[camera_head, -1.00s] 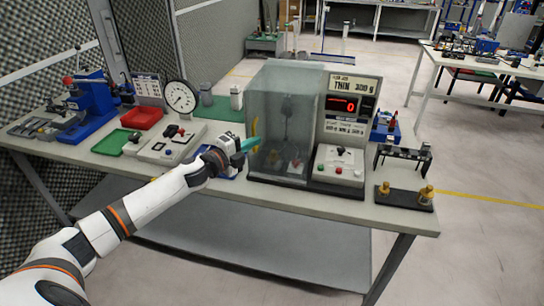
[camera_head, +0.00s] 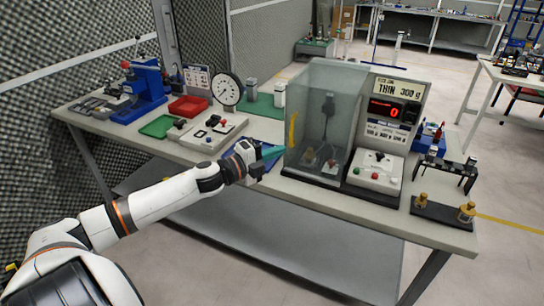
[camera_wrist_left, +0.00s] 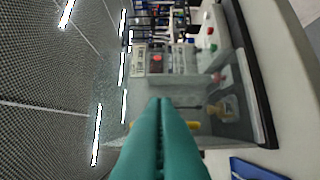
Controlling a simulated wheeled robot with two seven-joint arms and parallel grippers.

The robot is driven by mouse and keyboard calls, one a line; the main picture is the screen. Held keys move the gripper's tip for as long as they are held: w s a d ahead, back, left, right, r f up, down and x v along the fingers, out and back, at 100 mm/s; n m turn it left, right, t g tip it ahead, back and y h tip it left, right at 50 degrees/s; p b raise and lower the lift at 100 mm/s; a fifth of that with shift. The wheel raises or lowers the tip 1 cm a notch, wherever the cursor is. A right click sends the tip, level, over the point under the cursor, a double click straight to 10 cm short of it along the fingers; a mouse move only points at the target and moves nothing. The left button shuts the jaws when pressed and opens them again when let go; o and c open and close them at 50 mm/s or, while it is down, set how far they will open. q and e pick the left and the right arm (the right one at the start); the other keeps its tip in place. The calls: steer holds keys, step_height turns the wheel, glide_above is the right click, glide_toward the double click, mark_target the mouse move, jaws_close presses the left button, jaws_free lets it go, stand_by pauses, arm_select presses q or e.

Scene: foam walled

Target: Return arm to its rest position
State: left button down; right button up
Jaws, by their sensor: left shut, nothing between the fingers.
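My left arm comes in from the lower left in the head view. Its gripper (camera_head: 274,153) has teal fingers and is shut and empty. It hovers above the front part of the bench (camera_head: 240,183), just left of the glass-walled test box (camera_head: 325,110). In the left wrist view the two teal fingers (camera_wrist_left: 160,110) lie side by side, pointing toward the box (camera_wrist_left: 215,120). My right gripper is not in view.
A display panel with a red readout (camera_head: 390,108) stands behind a control box (camera_head: 376,172). Left on the bench are a dial gauge (camera_head: 227,91), red tray (camera_head: 188,106), green tray (camera_head: 160,126) and blue press (camera_head: 148,85). Brass weights (camera_head: 466,212) stand at right.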

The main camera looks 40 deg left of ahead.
arm_select(q)
steer(key=shift+s+a, duration=0.3)
steer(key=shift+s, duration=0.25)
